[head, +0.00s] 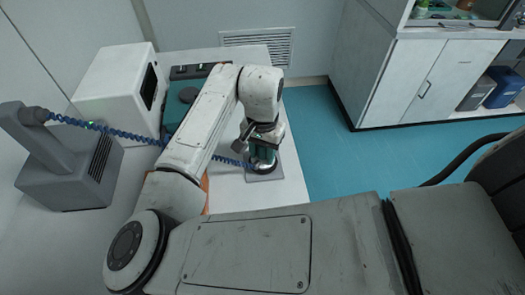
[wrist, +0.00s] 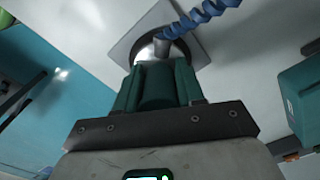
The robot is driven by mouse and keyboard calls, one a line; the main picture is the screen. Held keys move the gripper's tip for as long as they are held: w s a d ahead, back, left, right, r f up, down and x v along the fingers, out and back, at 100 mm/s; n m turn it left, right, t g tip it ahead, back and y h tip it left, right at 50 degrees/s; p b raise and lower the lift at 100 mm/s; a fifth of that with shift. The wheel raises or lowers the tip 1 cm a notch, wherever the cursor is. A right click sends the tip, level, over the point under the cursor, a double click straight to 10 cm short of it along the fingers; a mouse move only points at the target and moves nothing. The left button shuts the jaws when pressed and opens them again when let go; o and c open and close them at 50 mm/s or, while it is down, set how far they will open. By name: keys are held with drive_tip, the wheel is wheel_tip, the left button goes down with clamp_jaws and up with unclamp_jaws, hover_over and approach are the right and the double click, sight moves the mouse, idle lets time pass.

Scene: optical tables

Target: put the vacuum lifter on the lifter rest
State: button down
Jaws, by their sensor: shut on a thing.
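The vacuum lifter (head: 264,160) has a shiny metal round base and a dark green handle, with a blue coiled hose attached. My gripper (head: 262,142) is shut on its handle. In the wrist view my gripper (wrist: 157,80) has a finger on each side of the handle, and the lifter's metal base (wrist: 147,52) shows beyond. The lifter rest, a grey square plate (head: 276,174), lies under the lifter on the white table; its edge also shows in the wrist view (wrist: 196,48). The base appears over the plate; I cannot tell whether it touches.
A grey pump unit (head: 70,165) stands at left, its blue hose (head: 110,129) running behind my arm to the lifter. A white box-shaped machine (head: 115,85) and a green device (head: 180,105) stand at the back. Bare table (head: 290,190) is right of the plate, then blue floor.

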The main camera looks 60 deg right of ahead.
drive_tip(key=shift+f, duration=0.25)
drive_tip(key=shift+f, duration=0.15)
drive_tip(key=c, duration=0.7)
unclamp_jaws()
wheel_tip(320, 180, up, 12)
drive_tip(key=shift+r, duration=0.2)
